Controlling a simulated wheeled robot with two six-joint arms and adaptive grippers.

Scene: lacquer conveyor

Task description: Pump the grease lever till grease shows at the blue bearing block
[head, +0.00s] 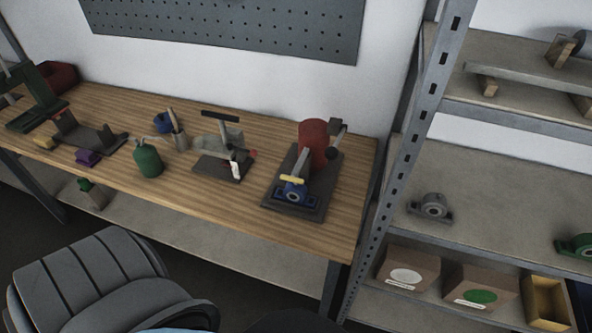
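The blue bearing block (295,192) sits at the front of a dark base plate (312,210) near the right end of the wooden bench. A red cylinder (313,143) stands on the plate behind it. A grey lever-like part with a dark knob (336,151) rises at the cylinder's right side. A grey bar runs from beside the cylinder down to the block. A short yellow strip (293,179) lies across the block's top; I cannot tell whether it is grease or a fixed part. Neither of my grippers is in view.
On the wooden bench (225,200), left of the plate, stand a grey press-like tool (222,140), a green oil can (147,160) and a cup of tools (180,140). A grey ribbed seat-like object (95,280) is in front. Metal shelving (485,190) stands right.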

